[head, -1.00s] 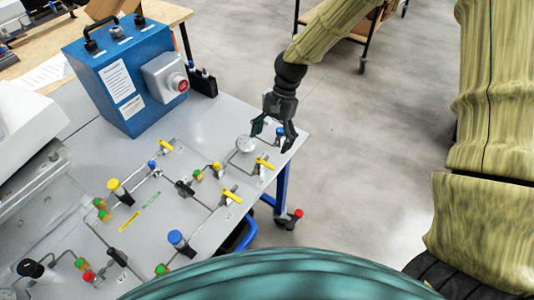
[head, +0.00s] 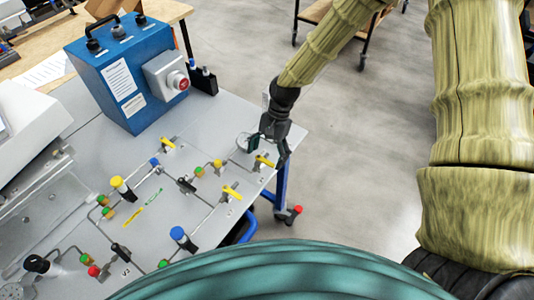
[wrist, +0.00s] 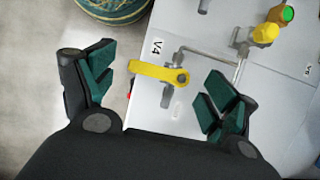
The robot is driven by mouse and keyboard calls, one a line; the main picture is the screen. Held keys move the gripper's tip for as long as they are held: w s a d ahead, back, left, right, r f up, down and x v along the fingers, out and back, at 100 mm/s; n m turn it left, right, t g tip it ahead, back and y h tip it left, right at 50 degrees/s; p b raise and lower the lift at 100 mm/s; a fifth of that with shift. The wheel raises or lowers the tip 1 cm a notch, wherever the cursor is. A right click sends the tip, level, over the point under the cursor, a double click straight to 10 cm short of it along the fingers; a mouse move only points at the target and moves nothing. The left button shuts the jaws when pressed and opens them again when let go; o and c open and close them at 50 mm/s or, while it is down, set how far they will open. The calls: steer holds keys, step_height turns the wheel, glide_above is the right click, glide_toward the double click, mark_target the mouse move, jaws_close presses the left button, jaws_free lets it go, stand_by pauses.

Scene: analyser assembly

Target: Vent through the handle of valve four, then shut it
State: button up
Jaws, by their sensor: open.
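The yellow lever handle of valve four (wrist: 158,73) lies between my open fingers in the wrist view, beside a label reading V4 (wrist: 157,47). In the head view this yellow handle (head: 264,162) is near the right edge of the panel. My gripper (head: 268,147) is open just above it. The wrist view shows my gripper (wrist: 155,90) with its green-padded fingers apart on either side of the handle. The left finger is near the handle's free end, with a gap; the right finger is past the pivot. No grip on the handle shows.
Another yellow handle (head: 231,192) and a yellow knob (wrist: 265,33) are nearby, with thin pipes between. A blue box with a red button (head: 128,75) stands at the back.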

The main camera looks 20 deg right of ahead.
steer(key=c, duration=1)
steer(key=shift+n, duration=0.3)
steer(key=n, duration=0.2)
steer(key=w+n+g+h, duration=0.1)
steer(key=n, duration=0.1)
steer(key=shift+w+d+h, duration=0.1)
steer(key=shift+d+h, duration=0.1)
steer(key=shift+h, duration=0.1)
steer(key=n, duration=0.2)
steer(key=w+n+h, duration=0.1)
steer(key=n, duration=0.2)
steer(key=shift+g+h, duration=0.3)
steer(key=n, duration=0.1)
steer(key=n+h, duration=0.1)
steer(key=n, duration=0.1)
steer(key=w+n, duration=0.1)
steer(key=shift+a+h, duration=0.35)
steer(key=shift+h, duration=0.05)
steer(key=shift+w+a+r+n+t+h, duration=0.15)
steer(key=shift+n+h, duration=0.1)
steer(key=shift+n, duration=0.5)
steer(key=shift+w+a+f+n+t+h, duration=0.1)
steer(key=shift+n+t+h, duration=0.1)
steer(key=shift+n, duration=0.5)
steer(key=shift+w+a+r+n+t+h, duration=0.15)
steer(key=shift+n+h, duration=0.1)
steer(key=shift+n, duration=0.5)
steer(key=shift+f, duration=0.1)
steer(key=o, duration=1)
